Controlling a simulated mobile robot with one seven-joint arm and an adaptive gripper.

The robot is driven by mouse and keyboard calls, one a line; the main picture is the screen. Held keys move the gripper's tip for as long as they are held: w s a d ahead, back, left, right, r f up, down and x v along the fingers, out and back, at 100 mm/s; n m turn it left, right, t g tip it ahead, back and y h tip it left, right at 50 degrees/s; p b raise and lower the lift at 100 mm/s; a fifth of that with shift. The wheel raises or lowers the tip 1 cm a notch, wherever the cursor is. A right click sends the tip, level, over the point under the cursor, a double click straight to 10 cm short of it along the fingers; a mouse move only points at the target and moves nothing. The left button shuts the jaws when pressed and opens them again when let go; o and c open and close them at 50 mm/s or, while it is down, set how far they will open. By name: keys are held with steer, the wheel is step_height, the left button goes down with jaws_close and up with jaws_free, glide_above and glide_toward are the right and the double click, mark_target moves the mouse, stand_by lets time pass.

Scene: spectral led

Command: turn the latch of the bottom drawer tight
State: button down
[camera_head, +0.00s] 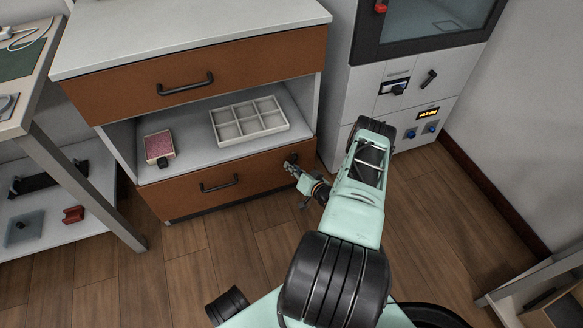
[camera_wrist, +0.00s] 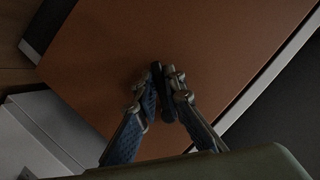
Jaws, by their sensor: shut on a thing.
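The bottom drawer (camera_head: 260,175) has a brown front with a black bar handle (camera_head: 219,184); it looks closed. My gripper (camera_head: 293,168) is at the upper right of this front, where the small dark latch sits. In the wrist view my gripper (camera_wrist: 163,85) has its two fingers drawn together on the dark latch (camera_wrist: 156,72), against the brown drawer front (camera_wrist: 200,45). The fingers cover much of the latch, and its exact angle is hard to tell.
Above the drawer is an open shelf with a white divided tray (camera_head: 249,121) and a pinkish box (camera_head: 159,147). A closed top drawer (camera_head: 225,72) is above. A white machine cabinet (camera_head: 400,100) stands right, a side table (camera_head: 75,165) left.

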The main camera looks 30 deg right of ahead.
steer(key=c, duration=2)
jaws_free()
steer(key=shift+a, duration=0.1)
steer(key=v, duration=1.2)
steer(key=shift+w+r, duration=0.1)
